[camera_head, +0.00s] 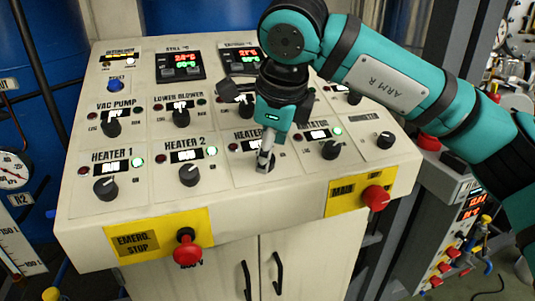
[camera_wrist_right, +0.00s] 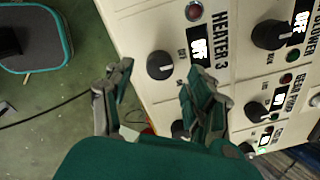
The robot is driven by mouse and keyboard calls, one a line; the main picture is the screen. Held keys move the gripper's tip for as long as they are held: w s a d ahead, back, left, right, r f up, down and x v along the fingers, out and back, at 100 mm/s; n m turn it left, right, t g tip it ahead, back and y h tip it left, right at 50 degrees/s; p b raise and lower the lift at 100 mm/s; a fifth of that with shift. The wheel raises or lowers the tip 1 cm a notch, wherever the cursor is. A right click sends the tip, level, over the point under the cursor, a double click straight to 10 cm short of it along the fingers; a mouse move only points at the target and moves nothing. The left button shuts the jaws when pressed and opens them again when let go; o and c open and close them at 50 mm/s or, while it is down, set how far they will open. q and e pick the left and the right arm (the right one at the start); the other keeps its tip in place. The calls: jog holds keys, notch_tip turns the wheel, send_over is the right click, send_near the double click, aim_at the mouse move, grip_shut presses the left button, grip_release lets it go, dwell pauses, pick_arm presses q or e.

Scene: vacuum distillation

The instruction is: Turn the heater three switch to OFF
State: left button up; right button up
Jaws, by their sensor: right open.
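The heater three switch is a round black knob (camera_wrist_right: 160,65) beside the HEATER 3 label (camera_wrist_right: 220,46) in the right wrist view. Its display (camera_wrist_right: 199,46) appears to read OFF, and a dull red lamp (camera_wrist_right: 194,11) sits beside it. My right gripper (camera_wrist_right: 158,100) is open and empty, its two fingers on either side of the line towards the knob. In the head view the right gripper (camera_head: 266,160) is over the heater three knob, hiding most of it. Whether a finger touches the knob cannot be told. My left gripper is not in view.
The heater 2 knob (camera_head: 190,175) and heater 1 knob (camera_head: 106,188) lie to the left, each with a lit green lamp. Another knob (camera_head: 331,150) is close on the right. Red emergency stop (camera_head: 186,250) and main (camera_head: 376,197) buttons project from the front edge.

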jog(key=v, duration=0.9)
jog(key=shift+r, duration=0.2)
jog(key=shift+s+f, duration=0.1)
